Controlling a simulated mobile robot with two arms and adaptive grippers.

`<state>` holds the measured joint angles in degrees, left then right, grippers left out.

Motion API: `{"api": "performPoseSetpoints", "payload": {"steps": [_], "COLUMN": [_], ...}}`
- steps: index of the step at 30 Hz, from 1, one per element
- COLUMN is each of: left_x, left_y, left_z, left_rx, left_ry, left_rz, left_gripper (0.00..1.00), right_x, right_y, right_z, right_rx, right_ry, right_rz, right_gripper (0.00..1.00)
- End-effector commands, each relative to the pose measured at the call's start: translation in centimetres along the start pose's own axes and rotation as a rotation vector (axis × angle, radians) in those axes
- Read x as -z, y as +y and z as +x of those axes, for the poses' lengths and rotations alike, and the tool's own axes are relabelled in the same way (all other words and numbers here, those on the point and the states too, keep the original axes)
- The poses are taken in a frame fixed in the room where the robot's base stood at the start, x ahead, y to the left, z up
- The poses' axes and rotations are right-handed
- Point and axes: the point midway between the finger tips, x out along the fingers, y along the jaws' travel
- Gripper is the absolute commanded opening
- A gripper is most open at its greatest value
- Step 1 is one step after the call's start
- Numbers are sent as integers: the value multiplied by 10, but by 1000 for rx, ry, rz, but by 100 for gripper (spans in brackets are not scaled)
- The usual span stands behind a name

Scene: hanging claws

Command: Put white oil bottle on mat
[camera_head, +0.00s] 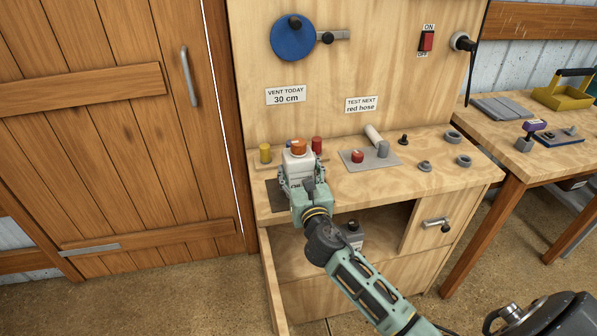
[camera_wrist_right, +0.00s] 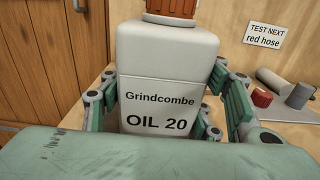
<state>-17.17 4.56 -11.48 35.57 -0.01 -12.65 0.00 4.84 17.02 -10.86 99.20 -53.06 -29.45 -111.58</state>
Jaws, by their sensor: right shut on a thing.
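The white oil bottle (camera_head: 298,162) has an orange cap and stands upright at the left end of the bench top. Its label reads "Grindcombe OIL 20" in the right wrist view (camera_wrist_right: 165,75). My right gripper (camera_head: 299,178) is shut around the bottle, with a finger on each side of it (camera_wrist_right: 165,110). The dark mat (camera_head: 277,197) lies on the bench, showing at the left of the gripper and bottle; the rest of it is hidden. I cannot tell whether the bottle's base touches the mat. My left gripper is not in view.
A yellow cylinder (camera_head: 265,153) and a red cylinder (camera_head: 317,145) stand behind the bottle. A grey plate (camera_head: 354,163) with a red knob and a grey cylinder lies to the right. Dark rings (camera_head: 453,137) lie farther right. An open shelf is below the bench top.

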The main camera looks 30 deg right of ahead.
Motion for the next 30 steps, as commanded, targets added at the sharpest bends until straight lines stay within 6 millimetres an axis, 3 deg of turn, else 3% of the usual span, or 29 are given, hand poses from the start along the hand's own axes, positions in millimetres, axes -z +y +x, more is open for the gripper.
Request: {"api": "performPoseSetpoints", "payload": {"steps": [2, 3, 9, 20, 25, 30], "left_x": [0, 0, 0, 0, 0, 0], "left_y": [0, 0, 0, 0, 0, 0], "left_z": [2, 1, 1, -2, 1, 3], "left_rx": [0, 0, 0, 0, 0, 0], "left_ry": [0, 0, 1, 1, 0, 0], "left_rz": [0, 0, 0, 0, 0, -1], "left_gripper": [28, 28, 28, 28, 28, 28], "right_x": [0, 2, 2, -3, 1, 1], "right_y": [0, 0, 0, 0, 0, 0], "right_z": [0, 0, 0, 0, -24, -62], "right_rx": [-1, 0, 0, 0, -1, -2], "right_ry": [-4, 0, 0, -1, 1, 2], "right_rz": [0, 0, 0, 0, -2, -1], "right_gripper": [13, 61, 77, 77, 77, 77]}}
